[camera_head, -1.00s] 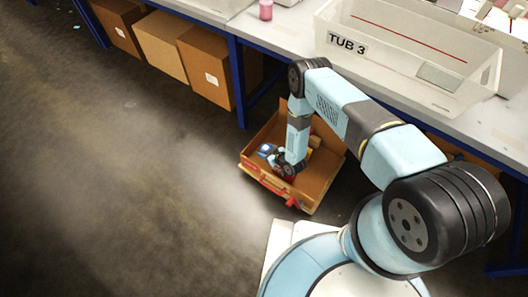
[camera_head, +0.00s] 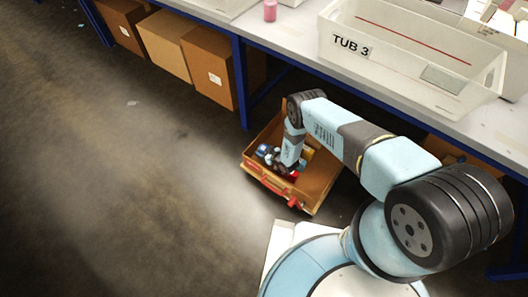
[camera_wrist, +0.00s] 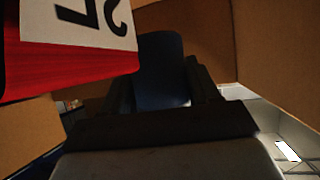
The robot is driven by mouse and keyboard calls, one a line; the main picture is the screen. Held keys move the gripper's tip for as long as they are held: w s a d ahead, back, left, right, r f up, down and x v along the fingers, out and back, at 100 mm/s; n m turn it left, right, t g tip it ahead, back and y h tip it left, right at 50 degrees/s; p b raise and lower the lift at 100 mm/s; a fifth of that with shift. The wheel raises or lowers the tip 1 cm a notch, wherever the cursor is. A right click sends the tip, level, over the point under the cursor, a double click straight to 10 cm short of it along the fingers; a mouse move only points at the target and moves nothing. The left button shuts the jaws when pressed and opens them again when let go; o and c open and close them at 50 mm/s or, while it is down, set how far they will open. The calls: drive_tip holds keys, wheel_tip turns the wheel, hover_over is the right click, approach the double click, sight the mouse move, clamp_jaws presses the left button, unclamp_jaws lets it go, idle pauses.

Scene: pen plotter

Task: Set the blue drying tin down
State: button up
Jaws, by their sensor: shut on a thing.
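The blue drying tin (camera_wrist: 160,62) shows dark blue between my gripper's (camera_wrist: 162,88) two black fingers in the wrist view. The fingers are shut on it. In the head view my gripper (camera_head: 276,160) is down inside an open brown box (camera_head: 318,178) on the floor. A small blue patch shows beside the gripper there, too small to tell for sure as the tin. The tin's underside is hidden, so I cannot tell whether it touches the box floor.
A red thing with a white label (camera_wrist: 80,60) is close on the left in the wrist view. A table with tub 3 (camera_head: 400,55) stands behind. Brown cartons (camera_head: 209,68) sit under the table.

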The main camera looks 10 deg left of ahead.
drive_tip(key=shift+f, duration=0.7)
drive_tip(key=o, duration=1.1)
drive_tip(key=shift+r, duration=0.45)
drive_tip(key=shift+s+d+r, duration=0.1)
drive_tip(key=shift+d+r, duration=0.05)
drive_tip(key=shift+r, duration=0.15)
drive_tip(key=v, duration=1.1)
drive_tip(key=shift+s+d+r, duration=0.1)
drive_tip(key=shift+s+d, duration=0.05)
drive_tip(key=shift+d, duration=0.1)
